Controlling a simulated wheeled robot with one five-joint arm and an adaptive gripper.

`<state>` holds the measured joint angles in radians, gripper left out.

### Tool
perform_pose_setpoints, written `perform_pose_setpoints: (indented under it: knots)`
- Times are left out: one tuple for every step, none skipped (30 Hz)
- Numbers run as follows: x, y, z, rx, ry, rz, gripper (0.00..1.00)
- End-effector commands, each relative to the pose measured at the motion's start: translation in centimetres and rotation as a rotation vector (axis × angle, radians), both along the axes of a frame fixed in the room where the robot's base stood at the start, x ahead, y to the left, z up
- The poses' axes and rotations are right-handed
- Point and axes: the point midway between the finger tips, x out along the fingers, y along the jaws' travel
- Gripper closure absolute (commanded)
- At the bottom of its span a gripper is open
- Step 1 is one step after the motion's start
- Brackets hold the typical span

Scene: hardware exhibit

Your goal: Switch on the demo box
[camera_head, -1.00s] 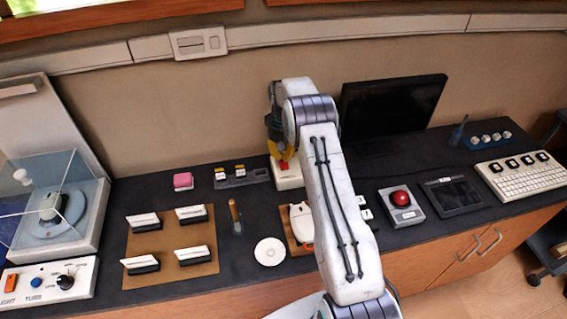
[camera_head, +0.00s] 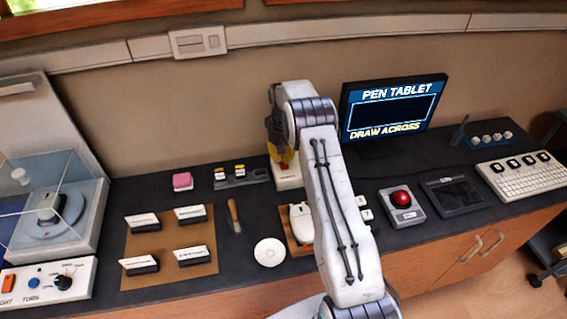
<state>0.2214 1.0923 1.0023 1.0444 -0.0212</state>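The demo box (camera_head: 289,176) is most likely the pale box with a red and yellow part at the back of the counter, beneath the end of my arm. My gripper (camera_head: 281,160) is over it, pointing down; its dark body and yellow part show beside my white arm. The fingertips are small and partly hidden, so I cannot tell if they touch the box or are open. The monitor (camera_head: 393,106) at the back is lit and reads "PEN TABLET" and "DRAW ACROSS".
A red button box (camera_head: 401,198), a dark tablet (camera_head: 457,194) and a white keyboard (camera_head: 522,178) lie to the right. A brown board (camera_head: 168,238) with several card holders and a white disc (camera_head: 269,252) lie left. My arm hides part of the counter's middle.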

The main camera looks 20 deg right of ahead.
Motion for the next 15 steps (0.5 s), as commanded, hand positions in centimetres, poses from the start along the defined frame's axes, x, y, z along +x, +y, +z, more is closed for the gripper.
perform_pose_setpoints:
  knots:
    - [-0.1, 0.0, -0.4, 0.001, 0.004, 0.000, 1.00]
    - [-0.1, 0.0, -0.4, 0.001, 0.005, 0.000, 1.00]
    - [-0.1, 0.0, -0.4, 0.001, 0.005, 0.000, 1.00]
    - [-0.1, 0.0, -0.4, 0.001, 0.005, 0.000, 1.00]
    - [-0.1, 0.0, -0.4, 0.001, 0.005, 0.000, 1.00]
    - [-0.2, 0.1, -0.4, 0.001, 0.006, 0.000, 1.00]
    - [-0.2, 0.1, -0.3, 0.001, 0.006, 0.000, 1.00]
    - [-0.2, 0.1, -0.3, 0.001, 0.006, 0.000, 1.00]
    - [-0.2, 0.1, -0.1, 0.001, 0.007, 0.000, 1.00]
    - [-0.2, 0.1, 0.0, 0.001, 0.007, 0.000, 1.00]
    - [-0.2, 0.1, 0.1, 0.001, 0.007, 0.000, 1.00]
    - [-0.2, 0.1, 0.3, 0.001, 0.007, 0.000, 1.00]
    - [-0.2, 0.1, 0.5, 0.001, 0.006, 0.000, 1.00]
    - [-0.1, 0.0, 0.7, 0.001, 0.006, 0.000, 1.00]
    - [-0.1, 0.0, 1.0, 0.001, 0.005, 0.000, 1.00]
